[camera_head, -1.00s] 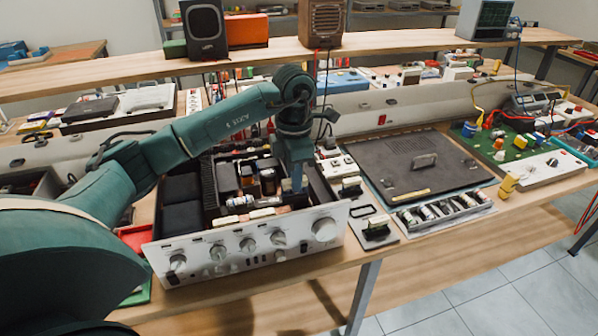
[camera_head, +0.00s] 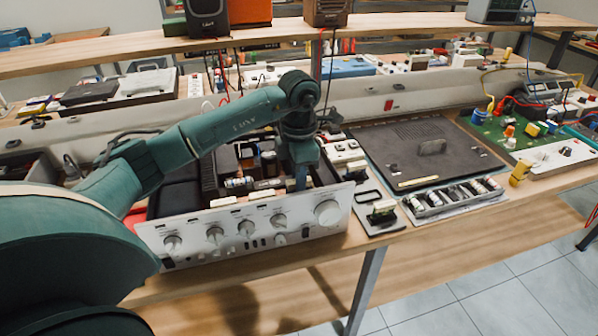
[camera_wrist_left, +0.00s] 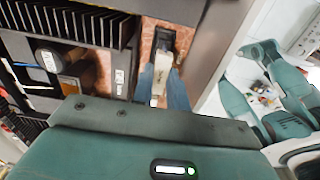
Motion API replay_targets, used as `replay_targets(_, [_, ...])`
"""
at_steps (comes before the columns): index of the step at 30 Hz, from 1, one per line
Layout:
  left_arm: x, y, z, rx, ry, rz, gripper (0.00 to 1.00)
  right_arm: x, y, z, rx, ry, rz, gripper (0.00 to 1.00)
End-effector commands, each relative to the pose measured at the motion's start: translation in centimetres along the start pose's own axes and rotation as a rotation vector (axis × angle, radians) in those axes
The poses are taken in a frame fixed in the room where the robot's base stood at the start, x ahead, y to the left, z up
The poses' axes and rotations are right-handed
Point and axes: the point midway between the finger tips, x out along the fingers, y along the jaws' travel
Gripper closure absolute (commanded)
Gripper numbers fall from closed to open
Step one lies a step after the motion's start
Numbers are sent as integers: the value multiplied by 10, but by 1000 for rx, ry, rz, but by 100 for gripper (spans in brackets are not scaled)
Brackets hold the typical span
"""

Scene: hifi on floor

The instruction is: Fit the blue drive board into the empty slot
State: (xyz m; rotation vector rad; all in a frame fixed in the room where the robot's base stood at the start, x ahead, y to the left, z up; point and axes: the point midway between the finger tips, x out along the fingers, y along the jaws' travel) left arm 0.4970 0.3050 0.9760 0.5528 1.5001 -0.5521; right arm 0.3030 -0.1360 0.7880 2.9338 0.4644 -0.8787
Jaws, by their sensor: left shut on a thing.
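The open hi-fi amplifier (camera_head: 245,232), with a silver front panel and several knobs, stands on the bench. My left gripper (camera_head: 301,180) reaches down into its right part, just behind the front panel. A dark slot-like opening (camera_wrist_left: 166,38) on a copper-coloured floor lies just beyond the pale piece. I cannot tell whether the board is seated. My right gripper is not in view.
Black finned heat sinks (camera_wrist_left: 75,22) and the chassis side wall (camera_wrist_left: 215,45) stand close to the gripper. A dark removed cover (camera_head: 425,150) lies to the right, with a tray of cylindrical parts (camera_head: 450,198) before it. A shelf (camera_head: 400,38) spans the back.

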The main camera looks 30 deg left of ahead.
Motion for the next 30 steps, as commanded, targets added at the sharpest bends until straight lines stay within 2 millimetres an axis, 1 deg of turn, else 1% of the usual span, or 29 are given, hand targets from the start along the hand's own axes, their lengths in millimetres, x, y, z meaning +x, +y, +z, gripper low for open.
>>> replay_targets(1, [3, 0, 0, 0, -1, 0, 100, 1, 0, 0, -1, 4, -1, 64])
replay_targets(11, [2, 0, 0, 1, -1, 0, 100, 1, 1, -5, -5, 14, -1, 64])
replay_targets(30, [2, 0, 1, 1, -1, 0, 100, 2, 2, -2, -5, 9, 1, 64])
